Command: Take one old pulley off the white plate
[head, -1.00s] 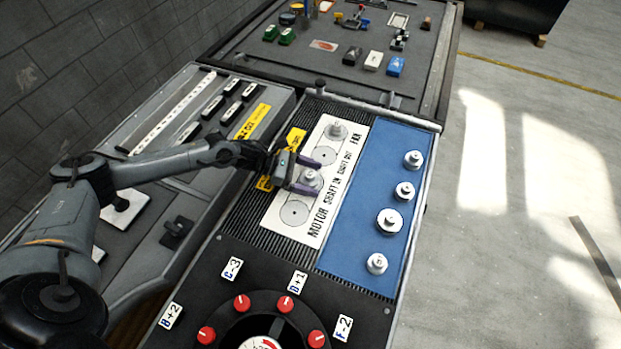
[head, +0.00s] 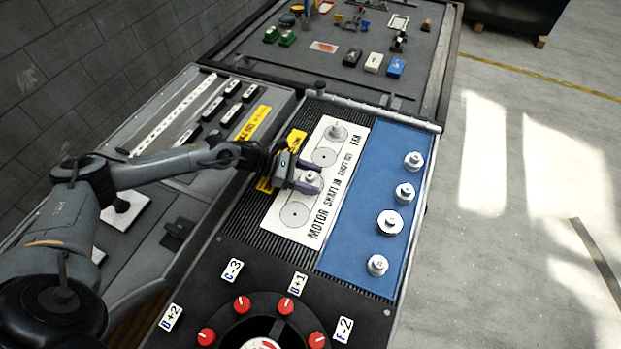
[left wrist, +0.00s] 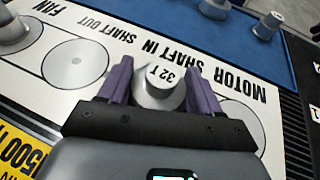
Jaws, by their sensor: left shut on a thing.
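The white plate (head: 328,208) carries printed words and drawn circles. My left gripper (head: 309,178) is over its middle, with its purple fingers shut on a grey pulley (head: 310,177). In the left wrist view this pulley (left wrist: 160,88) has "32 T" on its top and sits between the two fingers (left wrist: 160,85). I cannot tell whether it still touches the plate. Another grey pulley (head: 336,133) stands at the far end of the plate, and its edge shows in the left wrist view (left wrist: 12,30). My right gripper is not in view.
Several grey pulleys (head: 389,222) stand on the blue mat (head: 360,230) right of the plate. A black panel with red knobs (head: 242,303) is in front. A yellow label (head: 297,141) lies left of the plate. The back table (head: 330,75) holds small parts.

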